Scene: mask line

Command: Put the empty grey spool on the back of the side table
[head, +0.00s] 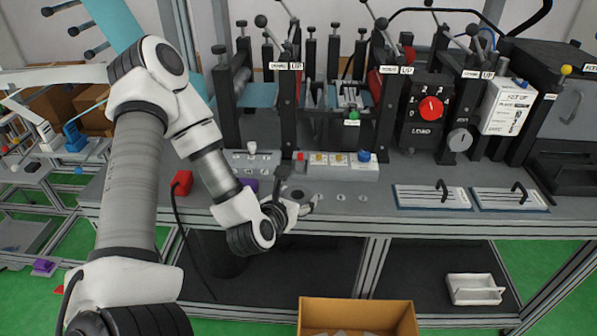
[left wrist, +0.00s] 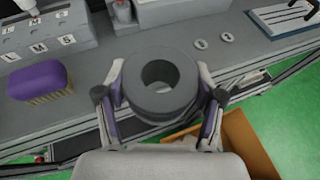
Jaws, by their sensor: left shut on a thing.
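The grey spool (left wrist: 160,106) is a thick ring with an open, empty centre hole. In the left wrist view it sits between the two fingers of my left gripper (left wrist: 162,95), which is shut on its sides. In the head view my left gripper (head: 292,203) is at the front edge of the grey workbench, and the spool is small and partly hidden there. I cannot tell whether it touches the bench top. A lower metal-framed table (head: 57,157) stands at the left; I cannot tell for sure that it is the side table. My right gripper is out of view.
The workbench (head: 365,215) carries a machine with levers along its back. A purple brush (left wrist: 38,80) lies left of the spool. An open cardboard box (head: 357,303) stands below the front edge. A red box (head: 181,183) is at left.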

